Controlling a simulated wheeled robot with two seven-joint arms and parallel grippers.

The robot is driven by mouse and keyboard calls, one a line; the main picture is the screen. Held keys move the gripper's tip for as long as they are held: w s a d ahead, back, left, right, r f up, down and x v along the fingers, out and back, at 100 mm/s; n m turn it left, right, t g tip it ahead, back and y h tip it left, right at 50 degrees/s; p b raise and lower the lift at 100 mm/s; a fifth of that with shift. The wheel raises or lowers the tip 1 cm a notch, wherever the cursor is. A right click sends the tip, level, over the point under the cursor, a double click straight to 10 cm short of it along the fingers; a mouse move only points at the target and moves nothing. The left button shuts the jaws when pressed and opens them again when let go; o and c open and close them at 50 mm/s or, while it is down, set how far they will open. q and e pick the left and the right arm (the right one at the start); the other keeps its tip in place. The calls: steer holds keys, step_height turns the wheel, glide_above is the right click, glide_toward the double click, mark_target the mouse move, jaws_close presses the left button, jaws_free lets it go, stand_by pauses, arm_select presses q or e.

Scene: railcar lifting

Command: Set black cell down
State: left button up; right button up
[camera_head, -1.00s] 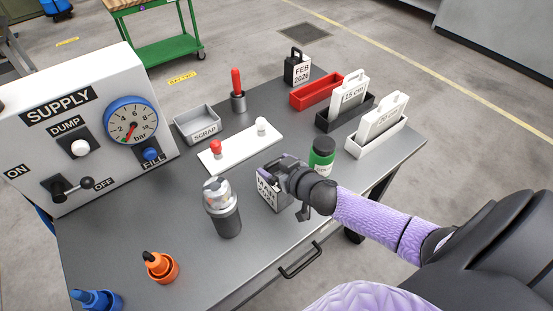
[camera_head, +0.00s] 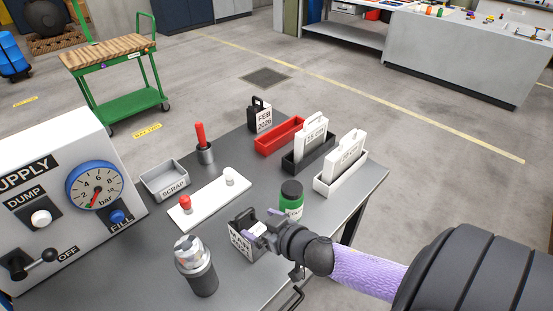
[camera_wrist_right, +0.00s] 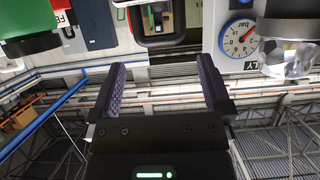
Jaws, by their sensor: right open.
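A black cell (camera_head: 238,243) with a white date label, hard to read, stands upright on the grey table, right of the glass-topped canister. My right gripper (camera_head: 262,226) is at its right side, open, fingers pointing at it and partly covering it. In the right wrist view the two fingers (camera_wrist_right: 162,88) are spread with nothing clamped between them. A dark loop (camera_wrist_right: 157,36), apparently the cell's handle, shows just beyond the fingertips. Another black cell (camera_head: 260,117), labelled FEB 2026, stands at the table's back. My left gripper is not in view.
A green jar (camera_head: 291,197) stands close behind my right gripper. The glass-topped canister (camera_head: 197,267) is at front left. Also on the table are a white plate (camera_head: 208,203), a scrap tray (camera_head: 165,181), a red tray (camera_head: 280,136) and the supply panel (camera_head: 60,200).

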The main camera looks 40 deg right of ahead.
steer(key=a+v, duration=0.1)
steer(key=v, duration=0.5)
steer(key=s+d+f+g+h, duration=0.1)
steer(key=s+f+g, duration=0.4)
steer(key=f, duration=0.5)
steer(key=s+d+f+g+h, duration=0.1)
steer(key=s+f+g, duration=0.1)
steer(key=s+f, duration=0.65)
steer(key=s+a+f+n+g, duration=0.1)
steer(key=s+a+f+g, duration=0.4)
steer(key=s+a+f, duration=0.4)
steer(key=s+f+p, duration=0.1)
steer(key=s, duration=0.2)
steer(key=shift+s+n+g+y, duration=0.3)
steer(key=shift+n+g+y, duration=0.1)
steer(key=shift+s, duration=0.1)
